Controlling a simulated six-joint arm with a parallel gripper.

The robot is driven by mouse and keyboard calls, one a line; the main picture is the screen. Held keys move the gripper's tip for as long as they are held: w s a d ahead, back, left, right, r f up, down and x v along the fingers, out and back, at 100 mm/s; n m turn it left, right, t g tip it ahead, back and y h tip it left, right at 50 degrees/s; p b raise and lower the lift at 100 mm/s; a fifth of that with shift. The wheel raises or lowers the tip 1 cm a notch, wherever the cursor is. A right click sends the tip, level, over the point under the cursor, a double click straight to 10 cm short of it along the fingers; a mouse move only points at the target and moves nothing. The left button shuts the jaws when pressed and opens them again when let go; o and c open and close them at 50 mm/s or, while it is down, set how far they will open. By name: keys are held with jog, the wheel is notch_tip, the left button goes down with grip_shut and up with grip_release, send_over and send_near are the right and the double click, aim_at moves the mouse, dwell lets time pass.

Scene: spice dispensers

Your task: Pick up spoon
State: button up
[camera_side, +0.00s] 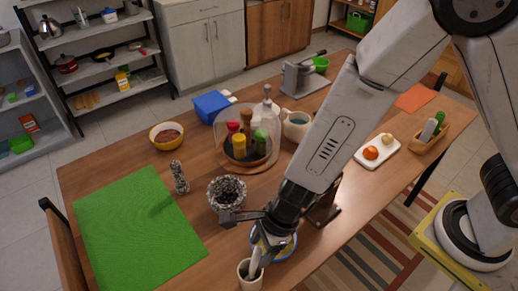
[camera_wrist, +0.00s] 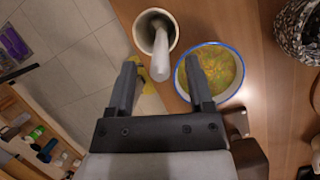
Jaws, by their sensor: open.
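A pale grey utensil handle, likely the spoon (camera_wrist: 160,58), sticks up out of a cream cup (camera_wrist: 143,36) in the wrist view; its lower end is hidden in the cup. In the side view the cup (camera_side: 249,283) stands at the table's front edge, with the pale handle (camera_side: 255,263) rising from it. My gripper (camera_wrist: 163,78) is open, with a dark finger on each side of the handle's line. I cannot tell whether either finger touches it. In the side view my gripper (camera_side: 246,236) is low over the cup and partly hidden by my wrist.
A blue-rimmed bowl of yellow-green food (camera_wrist: 228,76) stands right beside the cup, near one finger. A dark speckled pot (camera_side: 227,194) is close by. A round tray of spice dispensers (camera_side: 265,166) stands behind. A green mat (camera_side: 135,225) lies at left.

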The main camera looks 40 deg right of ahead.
aim_at(255, 257)
jog(key=shift+x, duration=1.75)
jog(key=shift+w, duration=0.1)
grip_shut()
